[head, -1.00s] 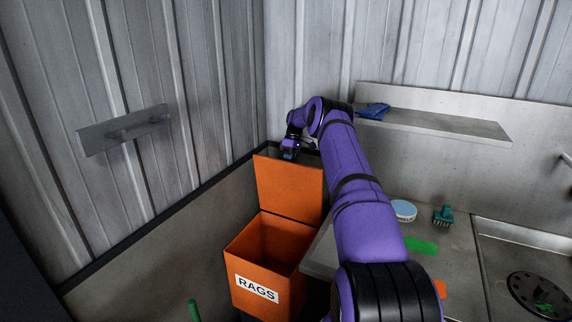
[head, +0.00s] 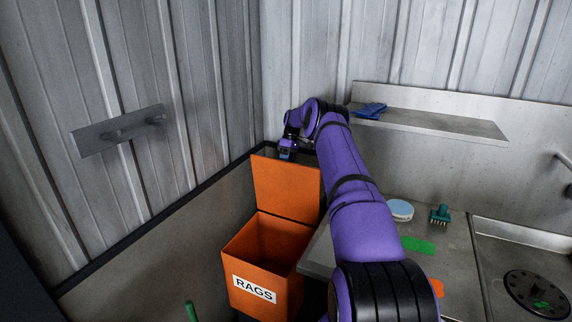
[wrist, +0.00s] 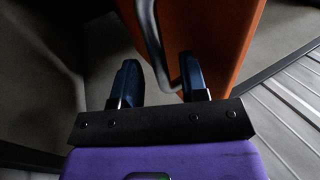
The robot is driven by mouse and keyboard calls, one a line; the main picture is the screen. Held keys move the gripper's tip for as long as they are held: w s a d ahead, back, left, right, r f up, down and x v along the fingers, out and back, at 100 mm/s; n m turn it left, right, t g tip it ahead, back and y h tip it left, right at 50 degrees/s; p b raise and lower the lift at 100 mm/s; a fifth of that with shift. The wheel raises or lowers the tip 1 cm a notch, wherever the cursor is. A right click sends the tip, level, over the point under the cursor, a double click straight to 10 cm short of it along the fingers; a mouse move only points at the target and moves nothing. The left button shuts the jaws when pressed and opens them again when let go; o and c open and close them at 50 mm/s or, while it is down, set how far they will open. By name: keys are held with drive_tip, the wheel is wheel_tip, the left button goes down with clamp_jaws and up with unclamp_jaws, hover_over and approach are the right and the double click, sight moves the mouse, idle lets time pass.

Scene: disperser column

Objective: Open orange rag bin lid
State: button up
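The orange rag bin (head: 262,262) with the "RAGS" label stands in the corner, left of the counter. Its lid (head: 286,188) is raised upright at the back and the inside of the bin shows, dark and open at the top. My gripper (head: 286,152) is behind the top edge of the lid, partly hidden in the head view. In the wrist view my gripper (wrist: 158,82) has its two dark fingers apart. A curved metal handle (wrist: 153,45) on the orange lid (wrist: 205,35) passes between the fingers; I cannot tell whether they touch it.
The grey counter (head: 455,235) on the right holds a round white-and-blue item (head: 400,210), a teal brush (head: 440,214) and a green patch (head: 418,245). A shelf (head: 440,124) with blue gloves (head: 370,111) is above. A wall rack (head: 118,131) hangs at left.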

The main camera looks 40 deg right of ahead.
drive_tip(key=v, duration=0.7)
idle(0.6)
